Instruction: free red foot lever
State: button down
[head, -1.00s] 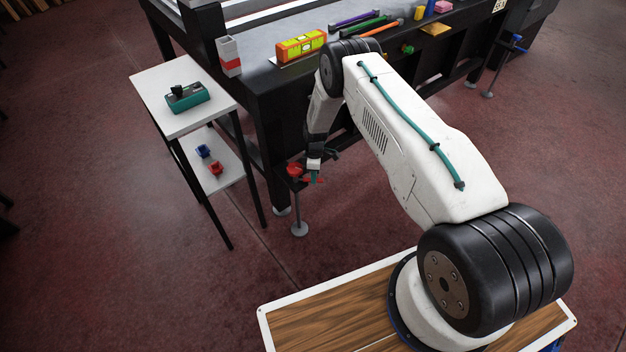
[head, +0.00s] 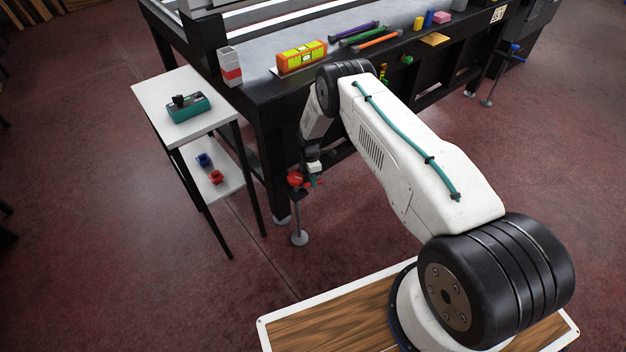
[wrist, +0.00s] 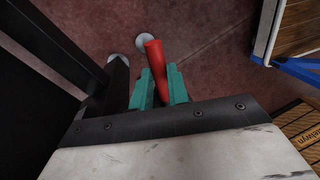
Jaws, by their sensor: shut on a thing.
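The red foot lever (head: 295,179) is at the lower left corner of the black table, on a stand whose round grey foot (head: 299,238) rests on the floor. In the wrist view the lever (wrist: 154,58) is a red bar running between the two teal fingers. My gripper (wrist: 160,82) is shut on the lever. In the head view my gripper (head: 313,182) is small and partly merges with the dark mount beside it. The lever's pivot is hidden.
A white side table (head: 152,122) with a teal device (head: 190,108) stands to the left. Its lower shelf holds a blue and a red piece. A black table leg (wrist: 103,98) is close left of my gripper. Open floor lies in front.

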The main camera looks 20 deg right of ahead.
jog(key=c, duration=1.3)
grip_release()
jog(key=shift+c, duration=0.2)
notch_tip(320, 180, up, 8)
jog(key=w, duration=0.1)
jog(key=shift+w+f, duration=0.2)
jog(key=shift+w, duration=0.1)
